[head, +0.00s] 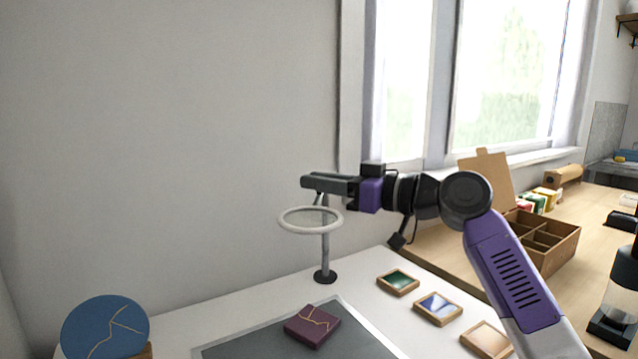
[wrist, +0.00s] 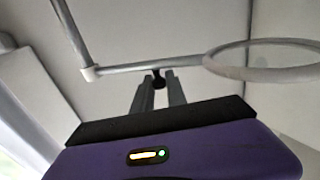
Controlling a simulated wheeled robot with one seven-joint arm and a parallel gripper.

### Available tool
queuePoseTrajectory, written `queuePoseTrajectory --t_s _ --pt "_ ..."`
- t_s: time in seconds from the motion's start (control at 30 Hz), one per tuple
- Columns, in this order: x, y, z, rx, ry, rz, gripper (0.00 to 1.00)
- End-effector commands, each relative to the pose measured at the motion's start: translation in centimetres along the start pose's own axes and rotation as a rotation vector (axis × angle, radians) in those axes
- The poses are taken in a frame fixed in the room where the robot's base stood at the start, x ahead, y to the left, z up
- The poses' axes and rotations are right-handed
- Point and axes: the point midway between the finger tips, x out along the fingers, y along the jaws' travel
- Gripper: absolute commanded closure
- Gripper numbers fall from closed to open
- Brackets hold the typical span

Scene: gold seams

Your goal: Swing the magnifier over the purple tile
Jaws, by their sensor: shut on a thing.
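The magnifier has a pale ring (head: 282,225) on an arm from a grey upright post (head: 325,250) with a dark round base. The ring also shows at the right of the wrist view (wrist: 225,68). The purple tile (head: 301,328), with gold seams, lies on the grey mat below and in front of the post. In the head view the ring hangs higher than the tile; whether it is straight above it I cannot tell. My gripper (head: 308,184) is level, above the ring. In the wrist view its fingers (wrist: 158,88) are shut on the magnifier's small dark knob (wrist: 159,79).
A blue round plate (head: 105,325) with gold seams stands at the front left. Framed green (head: 398,282), blue (head: 438,308) and tan (head: 487,339) tiles lie right of the grey mat (head: 250,345). A divided wooden box (head: 540,240) stands on the wooden counter. The wall is behind.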

Motion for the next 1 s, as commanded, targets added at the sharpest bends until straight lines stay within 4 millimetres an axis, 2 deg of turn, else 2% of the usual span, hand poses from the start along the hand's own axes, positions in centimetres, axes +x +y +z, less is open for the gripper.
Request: queuePoseTrajectory --t_s 0.1,0.13,0.2,0.57,1.0 --pt "0.0 0.1 -0.1 -0.001 0.002 0.002 1.00" --pt "0.0 0.1 -0.1 -0.001 0.002 0.002 0.77" --pt "0.0 0.1 -0.1 -0.001 0.002 0.002 0.64" --pt "-0.3 0.1 -0.1 -0.001 0.001 0.002 0.64" --pt "-6.6 0.1 -0.1 -0.001 0.002 0.004 0.64"
